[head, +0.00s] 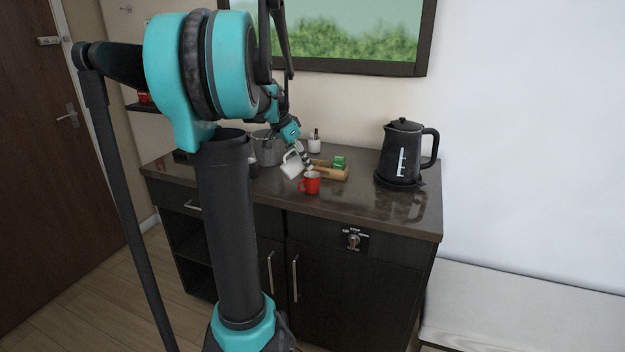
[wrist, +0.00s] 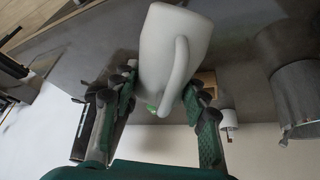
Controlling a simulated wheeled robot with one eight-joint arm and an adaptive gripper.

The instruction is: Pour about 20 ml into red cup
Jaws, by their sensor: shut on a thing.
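A white pitcher with a handle (head: 292,164) is held tilted above the counter. It fills the upper middle of the wrist view (wrist: 168,55). My gripper (wrist: 155,100) is shut on it, with one finger on each side. The red cup (head: 311,182) stands upright on the counter, just right of and below the pitcher in the head view. The red cup does not show in the wrist view. The liquid inside the pitcher and the inside of the cup cannot be made out.
A wooden tray (head: 338,174) with a green box (head: 339,162) lies behind the cup. A black kettle (head: 402,150) stands at the right. A metal pot (head: 267,148) and a small white jar (head: 314,144) stand at the back. Bare counter (head: 370,207) lies at the front right.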

